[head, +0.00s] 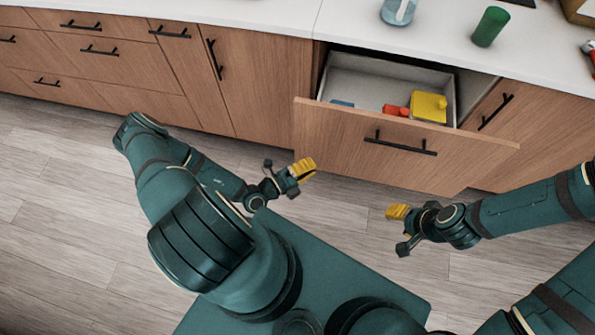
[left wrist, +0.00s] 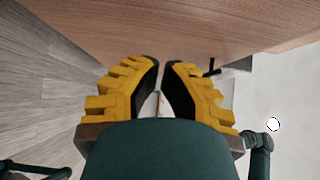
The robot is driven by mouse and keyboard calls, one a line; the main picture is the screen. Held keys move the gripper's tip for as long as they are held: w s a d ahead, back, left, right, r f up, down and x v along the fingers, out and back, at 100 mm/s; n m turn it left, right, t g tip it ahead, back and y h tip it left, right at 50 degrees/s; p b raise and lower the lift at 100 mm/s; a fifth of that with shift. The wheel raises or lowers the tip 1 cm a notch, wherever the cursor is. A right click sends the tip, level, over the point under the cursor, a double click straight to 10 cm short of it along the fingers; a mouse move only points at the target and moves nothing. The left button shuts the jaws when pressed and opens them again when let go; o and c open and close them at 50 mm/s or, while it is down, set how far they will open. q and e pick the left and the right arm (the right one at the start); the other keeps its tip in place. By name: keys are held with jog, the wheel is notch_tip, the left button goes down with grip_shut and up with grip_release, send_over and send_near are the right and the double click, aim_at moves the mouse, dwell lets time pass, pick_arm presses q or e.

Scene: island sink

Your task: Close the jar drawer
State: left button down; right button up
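The jar drawer (head: 340,138) stands pulled out below the counter in the head view, with its wooden front and black bar handle (head: 400,145) facing me. Inside it lie a yellow item (head: 428,107), a red item (head: 395,110) and a blue item (head: 342,103). My left gripper (head: 303,168) is shut and empty, close to the lower left part of the drawer front; contact cannot be told. Its yellow fingertips show in the left wrist view (left wrist: 160,66), near a wooden surface. My right gripper (head: 394,212) is shut and empty, below the drawer front.
The white counter (head: 280,12) runs above the drawer, bearing a green cup (head: 489,27) and a glass jar (head: 398,10). Closed wooden cabinets (head: 255,80) flank the drawer. The wood floor (head: 60,220) is clear on the left.

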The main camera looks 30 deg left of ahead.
aim_at(330, 146)
pick_arm(q)
jog(key=w, duration=0.5)
jog(key=shift+w+d+b, duration=0.15)
jog(key=shift+d+b, duration=0.15)
jog(key=shift+w+a, duration=0.2)
jog(key=shift+w, duration=0.4)
pick_arm(e)
jog(key=shift+s+f, duration=0.15)
jog(key=shift+f, duration=0.25)
